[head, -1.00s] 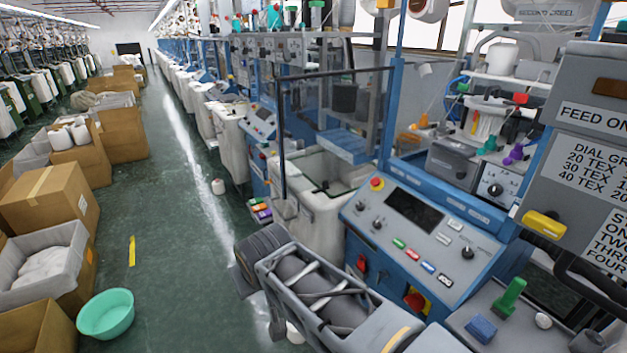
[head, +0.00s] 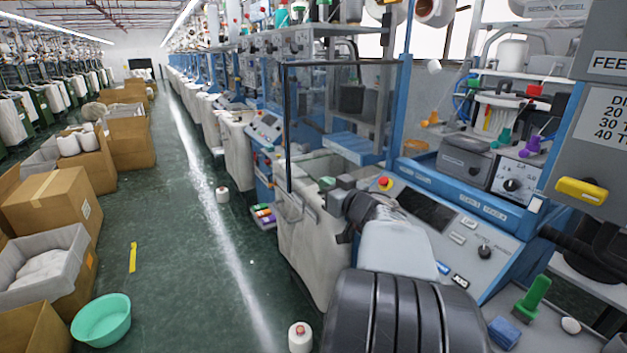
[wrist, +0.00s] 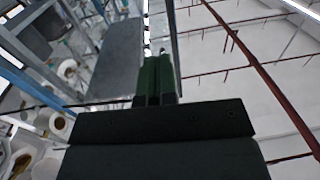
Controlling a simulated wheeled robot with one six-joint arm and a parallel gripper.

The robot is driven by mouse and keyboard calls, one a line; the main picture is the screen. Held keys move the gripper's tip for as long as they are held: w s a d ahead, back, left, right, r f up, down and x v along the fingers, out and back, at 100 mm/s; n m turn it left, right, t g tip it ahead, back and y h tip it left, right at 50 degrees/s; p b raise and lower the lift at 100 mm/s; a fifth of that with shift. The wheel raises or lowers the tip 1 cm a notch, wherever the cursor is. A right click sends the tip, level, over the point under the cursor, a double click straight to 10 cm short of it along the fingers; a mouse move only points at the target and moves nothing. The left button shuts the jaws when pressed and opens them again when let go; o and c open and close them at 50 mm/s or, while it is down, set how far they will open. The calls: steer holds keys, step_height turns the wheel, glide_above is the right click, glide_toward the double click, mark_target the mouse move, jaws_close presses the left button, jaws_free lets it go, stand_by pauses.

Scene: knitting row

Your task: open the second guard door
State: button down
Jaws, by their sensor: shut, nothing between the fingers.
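A clear guard door panel with a thin dark frame (head: 287,130) stands beside a blue machine post in the head view. Its dark upright edge is on the left and its top bar runs right to the post. I cannot tell its angle or its number from here. My gripper (head: 328,184) is near the lower part of this panel, above a white bin, partly hidden by my arm. In the wrist view my gripper (wrist: 157,58) points upward with its green fingers shut together and nothing between them. I see no contact with the frame.
A sloped control console (head: 455,215) with a red button lies right of my arm. The white bin (head: 310,245) stands below the panel. A yarn cone (head: 300,337) is on the floor near my arm.

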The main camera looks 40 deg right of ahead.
mark_target(294, 165)
steer(key=w, duration=0.4)
steer(key=w+p, duration=0.1)
steer(key=w, duration=0.8)
steer(key=shift+d, duration=0.25)
steer(key=shift+w, duration=0.2)
